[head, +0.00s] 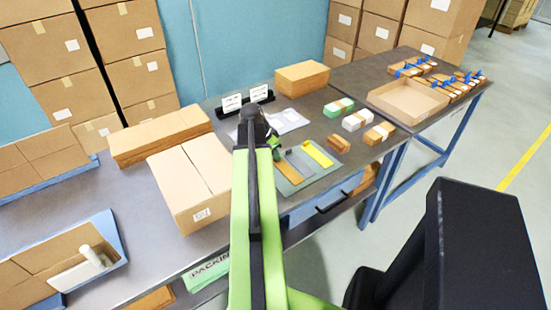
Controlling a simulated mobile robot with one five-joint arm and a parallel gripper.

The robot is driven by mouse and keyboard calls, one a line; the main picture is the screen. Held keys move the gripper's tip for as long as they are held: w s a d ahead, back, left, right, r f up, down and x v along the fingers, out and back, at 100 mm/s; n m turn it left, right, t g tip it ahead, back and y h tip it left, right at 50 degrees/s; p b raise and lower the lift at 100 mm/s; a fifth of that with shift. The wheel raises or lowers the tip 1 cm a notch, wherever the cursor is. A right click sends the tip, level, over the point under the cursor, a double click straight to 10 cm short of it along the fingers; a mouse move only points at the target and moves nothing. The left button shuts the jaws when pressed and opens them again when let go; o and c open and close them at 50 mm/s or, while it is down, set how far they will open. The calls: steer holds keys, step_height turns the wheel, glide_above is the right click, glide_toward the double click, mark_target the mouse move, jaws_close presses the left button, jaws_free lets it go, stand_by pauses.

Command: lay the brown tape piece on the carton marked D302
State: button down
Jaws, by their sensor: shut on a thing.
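The brown tape piece (285,174) shows just right of my arm, over the dark green mat (287,188), beside a grey piece (301,163) and a yellow piece (317,154). My gripper (273,144) is at the mat's far left edge, shut on what looks like the far end of the brown piece; the wrist partly hides the grip. I cannot tell whether the piece is lifted. A closed carton (183,172) stands on the bench left of my arm, with a small white label on its front. The label's text is too small to read.
A flatter carton (160,134) lies behind it. Two white sign cards (246,99) and a brown box (302,76) stand at the back. Small banded bundles (357,120) lie right of the mat. An open tray (407,101) is on the right table (365,75).

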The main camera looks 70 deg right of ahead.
steer(key=c, duration=1.6)
jaws_free()
